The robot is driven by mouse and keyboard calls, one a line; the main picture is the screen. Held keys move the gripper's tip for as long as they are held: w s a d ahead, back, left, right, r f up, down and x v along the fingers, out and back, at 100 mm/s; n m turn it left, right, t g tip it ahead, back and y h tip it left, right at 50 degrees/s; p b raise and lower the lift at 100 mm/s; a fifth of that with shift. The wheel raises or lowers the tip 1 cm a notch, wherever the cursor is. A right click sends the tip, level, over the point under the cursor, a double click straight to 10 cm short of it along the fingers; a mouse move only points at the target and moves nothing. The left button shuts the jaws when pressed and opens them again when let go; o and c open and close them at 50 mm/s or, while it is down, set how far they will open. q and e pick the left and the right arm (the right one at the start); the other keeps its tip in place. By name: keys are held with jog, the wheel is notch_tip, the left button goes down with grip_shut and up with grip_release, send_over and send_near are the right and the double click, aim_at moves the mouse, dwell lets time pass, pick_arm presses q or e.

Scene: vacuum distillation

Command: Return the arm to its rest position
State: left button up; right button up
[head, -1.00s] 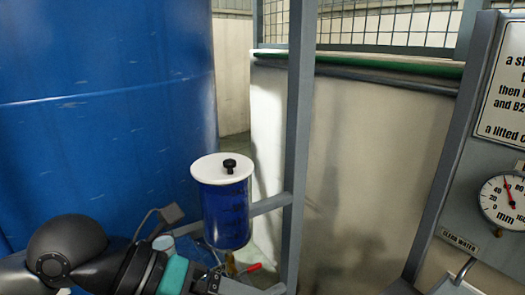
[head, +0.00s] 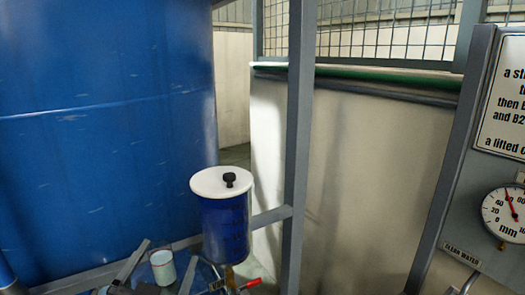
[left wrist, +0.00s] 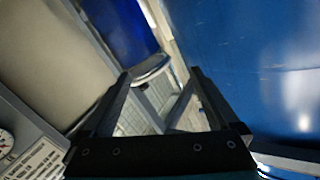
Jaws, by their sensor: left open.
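My left gripper (head: 169,253) is at the lower left of the head view, with its two grey fingers apart. In the left wrist view its fingers (left wrist: 160,74) also stand apart with nothing held between them. In the head view the fingers appear on either side of a small pale cup (head: 162,268), but the wrist view shows no cup in the jaws. A blue cylindrical vessel (head: 226,228) with a white lid and black knob stands to the right of the gripper, apart from it. My right gripper is not in view.
A large blue tank (head: 110,110) fills the left. A grey upright post (head: 298,140) stands right of the vessel. A red-handled part (head: 251,283) is below the vessel. A grey panel with a round gauge (head: 505,212) is at the right.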

pick_arm(q)
jog(key=s+a+f+n+g+y, duration=0.1)
jog(key=s+f+g, duration=0.3)
jog(key=f, duration=0.4)
jog(key=s+a+f+n+g, duration=0.1)
jog(key=s+f+g, duration=0.3)
jog(key=f, duration=0.4)
jog(key=s+d+f+g+h, duration=0.1)
jog(key=s+f+g, duration=0.25)
jog(key=s, duration=0.25)
jog(key=s+d+f+g, duration=0.1)
jog(key=s+f+g, duration=0.2)
jog(key=s+f, duration=0.3)
notch_tip(320, 180, down, 28)
jog(key=s+b, duration=0.1)
jog(key=b, duration=0.9)
jog(key=s+a+f+g+b, duration=0.1)
jog(key=s+f+b, duration=0.4)
jog(key=f, duration=0.8)
jog(key=s+a+f+g+b, duration=0.1)
jog(key=s+f+b, duration=0.4)
jog(key=s+f, duration=0.6)
jog(key=shift+a+f, duration=0.3)
jog(key=shift+f, duration=0.65)
